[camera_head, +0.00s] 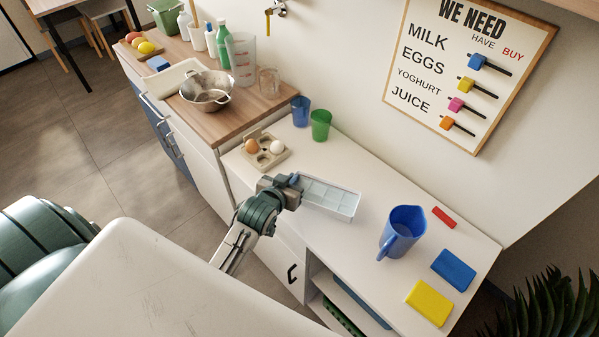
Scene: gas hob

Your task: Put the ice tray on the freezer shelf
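The ice tray (330,197) is a long, pale, translucent tray with compartments. It appears to lie on the white counter in the head view. My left gripper (292,184) is at the tray's left end, touching or very close to it. The fingers are mostly hidden by the gripper body, so I cannot tell whether they are closed on the tray. My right gripper is not in view. No freezer shelf can be clearly made out.
An egg holder (265,152) is left of the tray, with blue (301,110) and green (320,125) cups behind. A blue jug (401,231) stands to the right, near blue (453,269) and yellow (429,302) blocks. An open compartment (338,304) is below the counter.

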